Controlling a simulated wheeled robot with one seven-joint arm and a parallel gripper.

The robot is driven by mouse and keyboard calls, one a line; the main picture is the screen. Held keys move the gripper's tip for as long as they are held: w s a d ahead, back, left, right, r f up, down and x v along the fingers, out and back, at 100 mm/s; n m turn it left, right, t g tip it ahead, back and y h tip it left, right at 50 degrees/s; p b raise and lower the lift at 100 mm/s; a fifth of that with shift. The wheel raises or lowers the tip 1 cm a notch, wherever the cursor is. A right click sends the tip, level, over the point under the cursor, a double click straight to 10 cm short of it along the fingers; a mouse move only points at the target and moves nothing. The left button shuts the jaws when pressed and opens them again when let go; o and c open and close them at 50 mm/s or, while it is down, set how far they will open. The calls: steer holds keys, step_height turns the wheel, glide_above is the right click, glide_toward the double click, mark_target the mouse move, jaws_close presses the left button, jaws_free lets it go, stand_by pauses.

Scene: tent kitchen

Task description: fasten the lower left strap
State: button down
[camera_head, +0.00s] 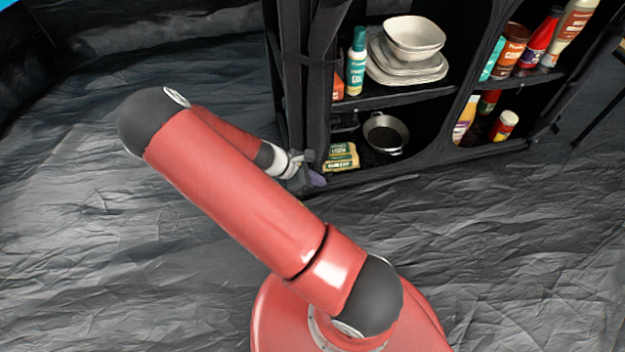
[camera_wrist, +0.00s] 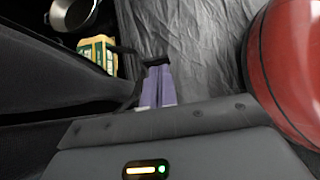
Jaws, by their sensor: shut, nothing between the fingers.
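The black fabric shelf unit (camera_head: 292,75) stands at the back, its left side panel facing my arm. My gripper (camera_head: 318,180) is at the foot of that left side, low near the floor. In the wrist view its two purple fingers (camera_wrist: 157,86) are shut together and empty. A thin dark strap-like piece (camera_wrist: 128,51) lies at the fingertips, beside the shelf's lower edge; whether it touches them I cannot tell. In the head view the lower left strap is hard to make out behind my gripper. Whether it is fastened cannot be seen.
Yellow-green packets (camera_head: 341,157) and a pan (camera_head: 385,133) sit on the bottom shelf close to my gripper. Bowls and plates (camera_head: 408,62) and a green bottle (camera_head: 356,62) stand above. The wrinkled grey floor (camera_head: 90,250) is clear.

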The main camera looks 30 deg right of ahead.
steer(key=shift+w+d+n+t, duration=0.2)
steer(key=shift+d+n+t, duration=0.3)
steer(key=shift+n, duration=0.1)
steer(key=shift+w+d+n+t, duration=0.15)
steer(key=shift+d+n+t, duration=0.35)
steer(key=shift+n, duration=0.1)
steer(key=shift+a, duration=0.1)
steer(key=w+a+r+p, duration=0.1)
steer(key=a+r+p, duration=0.1)
steer(key=a+r, duration=0.5)
steer(key=a, duration=0.5)
steer(key=shift+w+a+p, duration=0.15)
steer(key=shift+w+p, duration=0.15)
steer(key=shift+p, duration=0.1)
steer(key=shift+r, duration=0.1)
